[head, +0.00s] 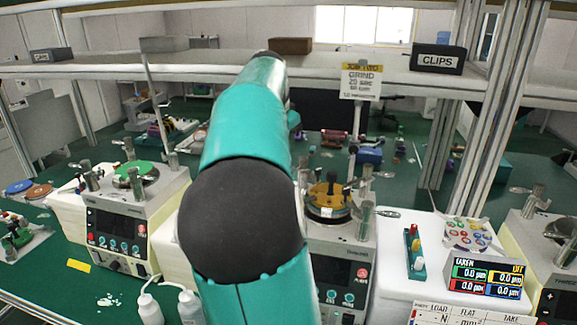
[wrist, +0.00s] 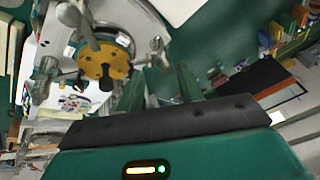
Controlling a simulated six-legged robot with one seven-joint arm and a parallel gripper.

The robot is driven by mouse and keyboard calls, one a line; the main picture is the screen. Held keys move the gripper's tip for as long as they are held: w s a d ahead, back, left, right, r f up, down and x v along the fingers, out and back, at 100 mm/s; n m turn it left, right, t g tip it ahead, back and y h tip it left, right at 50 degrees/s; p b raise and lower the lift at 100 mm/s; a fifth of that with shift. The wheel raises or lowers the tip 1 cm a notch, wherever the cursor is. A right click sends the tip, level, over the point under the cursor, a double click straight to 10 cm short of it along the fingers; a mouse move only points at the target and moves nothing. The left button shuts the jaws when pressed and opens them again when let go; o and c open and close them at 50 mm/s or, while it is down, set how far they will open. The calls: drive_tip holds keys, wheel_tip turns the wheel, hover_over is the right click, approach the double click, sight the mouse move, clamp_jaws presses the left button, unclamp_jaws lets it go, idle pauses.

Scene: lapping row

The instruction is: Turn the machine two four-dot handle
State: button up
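The middle machine (head: 345,242) carries a yellow-orange disc (head: 328,192) with metal lever handles around it. One handle (head: 366,217) stands at its right front. In the wrist view the yellow disc (wrist: 104,64) is at upper left, with metal handles at its left (wrist: 45,72) and right (wrist: 157,46). No dot marks can be read on any handle, so I cannot tell which has four. My gripper (wrist: 160,86) has its two dark green fingers apart with nothing visibly held. It is beside the machine top, near the right handle; contact cannot be told. In the head view my arm hides the gripper.
Another machine with a green disc (head: 135,174) stands left, and a further machine (head: 545,250) is at the right edge. A readout box (head: 487,277), a teal rack (head: 415,252) and white bottles (head: 190,306) stand nearby. A shelf (head: 390,73) and metal posts cross behind.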

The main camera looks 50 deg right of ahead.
drive_tip(key=x, duration=1)
drive_tip(key=shift+s+f, duration=0.1)
drive_tip(key=shift+f, duration=0.1)
clamp_jaws()
